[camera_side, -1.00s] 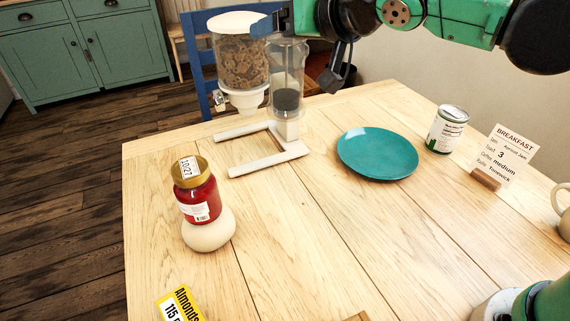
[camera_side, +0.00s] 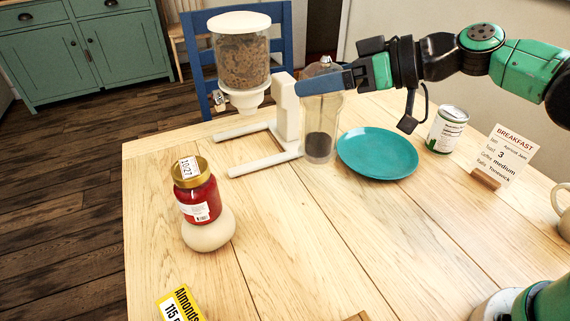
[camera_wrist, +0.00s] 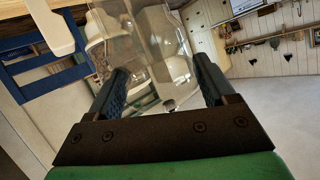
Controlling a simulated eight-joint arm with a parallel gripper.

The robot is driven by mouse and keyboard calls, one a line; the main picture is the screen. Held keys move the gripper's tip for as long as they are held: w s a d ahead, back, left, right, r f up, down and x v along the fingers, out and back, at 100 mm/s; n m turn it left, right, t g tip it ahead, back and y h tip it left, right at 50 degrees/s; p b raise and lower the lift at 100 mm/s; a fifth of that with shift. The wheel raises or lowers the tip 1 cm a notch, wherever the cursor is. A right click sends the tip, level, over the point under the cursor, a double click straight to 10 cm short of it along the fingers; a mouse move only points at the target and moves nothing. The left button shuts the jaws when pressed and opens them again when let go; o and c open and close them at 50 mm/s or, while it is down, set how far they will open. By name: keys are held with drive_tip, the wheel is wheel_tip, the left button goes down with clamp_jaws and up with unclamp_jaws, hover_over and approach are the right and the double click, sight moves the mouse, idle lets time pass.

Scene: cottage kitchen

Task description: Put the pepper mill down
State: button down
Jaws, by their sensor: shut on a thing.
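The pepper mill (camera_side: 319,125) is a clear, tall body with dark contents at the bottom and a pale metallic top. It is upright at the table's back, right of the cereal dispenser's white stand. My gripper (camera_side: 322,83) is shut on its upper part from the right, and one finger crosses in front of it. In the wrist view the clear body (camera_wrist: 150,45) lies between the two fingers of my gripper (camera_wrist: 163,85). The mill's base is at or just above the wooden table (camera_side: 300,235); I cannot tell whether it touches.
The cereal dispenser (camera_side: 240,60) stands close on the left. A teal plate (camera_side: 377,153) lies close on the right, with a can (camera_side: 447,130) and a breakfast card (camera_side: 509,153) beyond. A red jar (camera_side: 197,195) sits on a round cream base at left. The table's middle is clear.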

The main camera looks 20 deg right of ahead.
drive_tip(key=s+a+r+n+g+y, duration=0.2)
drive_tip(key=s+r+n+g+y, duration=0.2)
drive_tip(key=s+r+n+g, duration=0.6)
wheel_tip(320, 180, down, 22)
drive_tip(key=w+n+g, duration=0.1)
drive_tip(key=w+g, duration=0.1)
drive_tip(key=shift+w+n+g, duration=0.15)
drive_tip(key=shift+n+g, duration=0.25)
drive_tip(key=shift+f, duration=0.1)
unclamp_jaws()
drive_tip(key=shift+f, duration=0.1)
